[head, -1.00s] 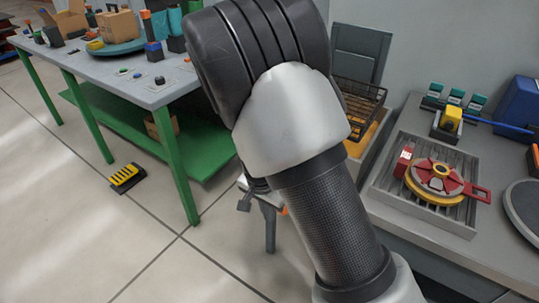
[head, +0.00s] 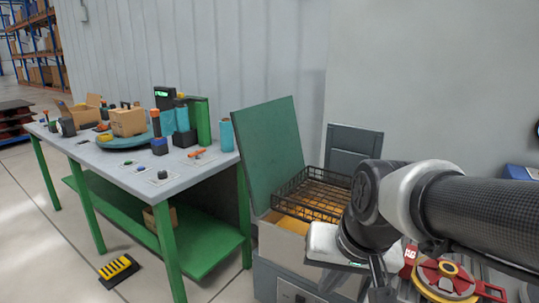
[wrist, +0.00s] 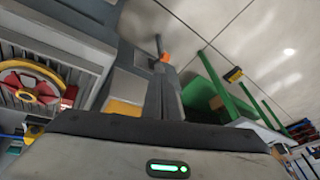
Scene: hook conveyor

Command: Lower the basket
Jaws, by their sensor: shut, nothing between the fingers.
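The basket (head: 312,192) is a black wire basket at the mouth of a grey tank (head: 285,243), over yellow-orange contents (head: 292,224). The tank's green lid (head: 268,150) stands open behind it. The basket looks slightly tilted, and its right end is partly hidden by my arm. My gripper (head: 377,284) is to the right of the tank and in front of it, pointing down, apart from the basket. Its fingers also show in the wrist view (wrist: 169,95), shut and empty. The basket cannot be made out in the wrist view.
A green-legged workbench (head: 150,170) with boxes and tools stands at left. A black-and-yellow pedal (head: 118,270) lies on the floor before it. A red and yellow wheel (head: 445,278) is at lower right, partly behind my arm. A grey panel (head: 352,150) stands behind the tank.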

